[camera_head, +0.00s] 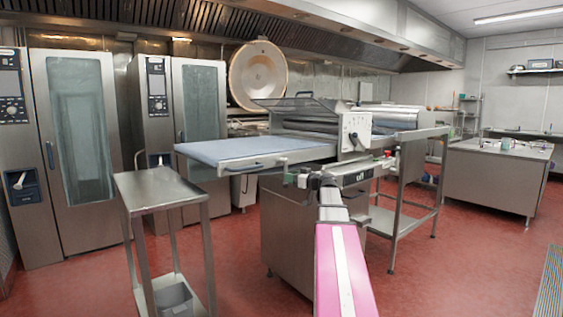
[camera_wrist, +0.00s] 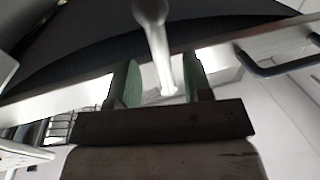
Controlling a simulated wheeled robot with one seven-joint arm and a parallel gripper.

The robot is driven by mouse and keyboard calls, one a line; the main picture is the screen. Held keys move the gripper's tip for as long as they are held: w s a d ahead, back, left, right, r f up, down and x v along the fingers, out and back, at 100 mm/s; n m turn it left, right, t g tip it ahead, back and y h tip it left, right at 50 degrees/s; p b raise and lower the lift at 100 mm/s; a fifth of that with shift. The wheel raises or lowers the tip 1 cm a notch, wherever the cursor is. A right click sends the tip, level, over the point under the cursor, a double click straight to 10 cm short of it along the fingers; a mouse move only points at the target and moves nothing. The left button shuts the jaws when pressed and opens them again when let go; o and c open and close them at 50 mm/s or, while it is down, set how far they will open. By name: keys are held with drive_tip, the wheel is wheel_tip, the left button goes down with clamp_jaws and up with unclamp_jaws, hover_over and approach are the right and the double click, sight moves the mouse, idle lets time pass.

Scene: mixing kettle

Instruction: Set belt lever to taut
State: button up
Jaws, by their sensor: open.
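A shiny metal lever (camera_wrist: 158,45), which looks like the belt lever, enters from the top of the wrist view and tapers down between my fingers. My gripper (camera_wrist: 160,68) is open, with one green-padded finger on each side of the lever. The lever lies closer to the right finger; I cannot tell whether they touch. The lever cannot be made out there.
A dark bar handle (camera_wrist: 275,68) sits to the right of my gripper in the wrist view. The sheeter's steel base (camera_head: 285,235) stands below the belt. A narrow steel table (camera_head: 155,186) stands at left. Red floor (camera_head: 430,280) is open at right.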

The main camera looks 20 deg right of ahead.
drive_tip(key=shift+x, duration=1.85)
drive_tip(key=shift+a, duration=0.1)
clamp_jaws()
